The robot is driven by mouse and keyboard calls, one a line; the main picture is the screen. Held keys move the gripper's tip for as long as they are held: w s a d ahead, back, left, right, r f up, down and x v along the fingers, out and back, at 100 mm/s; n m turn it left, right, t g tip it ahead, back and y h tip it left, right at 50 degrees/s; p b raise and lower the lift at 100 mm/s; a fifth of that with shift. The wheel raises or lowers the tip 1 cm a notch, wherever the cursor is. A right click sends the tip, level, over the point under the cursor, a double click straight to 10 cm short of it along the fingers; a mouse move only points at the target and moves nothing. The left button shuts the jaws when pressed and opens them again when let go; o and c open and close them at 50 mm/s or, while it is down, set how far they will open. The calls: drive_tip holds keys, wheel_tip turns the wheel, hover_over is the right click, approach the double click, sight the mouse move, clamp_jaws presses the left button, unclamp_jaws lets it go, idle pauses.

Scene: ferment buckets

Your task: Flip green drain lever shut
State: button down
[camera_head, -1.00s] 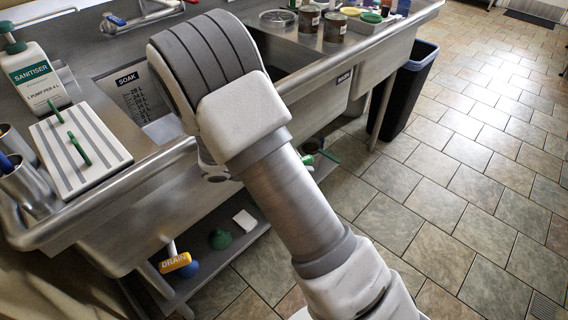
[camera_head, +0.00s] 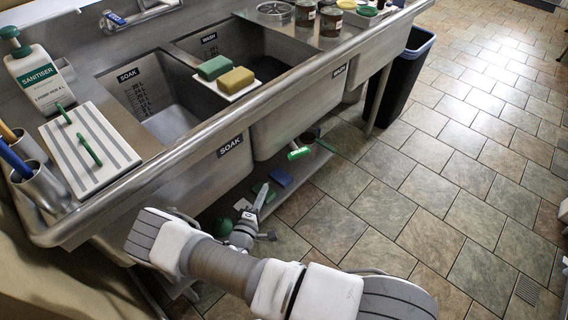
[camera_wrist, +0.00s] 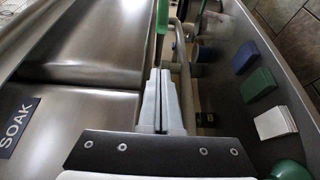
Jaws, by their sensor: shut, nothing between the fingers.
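The green drain lever (camera_head: 299,153) is a short bright green handle under the sink, near the boundary between the SOAK and WASH basins. In the wrist view the green lever (camera_wrist: 162,17) shows at the top edge, beyond the fingertips and partly cut off. My gripper (camera_head: 267,186) is under the sink front, below and left of the lever, apart from it. In the wrist view my gripper (camera_wrist: 165,72) has its fingers together, empty, pointing towards the lever. The valve body behind the lever is mostly unclear.
The SOAK basin (camera_head: 231,161) wall is close beside my gripper. The lower shelf (camera_head: 299,199) holds a blue block (camera_head: 281,177), a green block (camera_head: 262,193) and a white block (camera_wrist: 275,122). A dark bin (camera_head: 401,85) stands at the right. The tiled floor (camera_head: 440,210) in front is clear.

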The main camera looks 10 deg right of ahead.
idle(0.3)
drive_tip(key=b, duration=0.2)
approach(288, 157)
drive_tip(key=w+a, duration=0.1)
drive_tip(key=w, duration=0.2)
drive_tip(key=w+d, duration=0.1)
drive_tip(key=d, duration=0.1)
drive_tip(key=w+d, duration=0.1)
drive_tip(key=shift+w+d+r, duration=0.1)
drive_tip(key=shift+d, duration=0.3)
drive_tip(key=shift+d, duration=0.15)
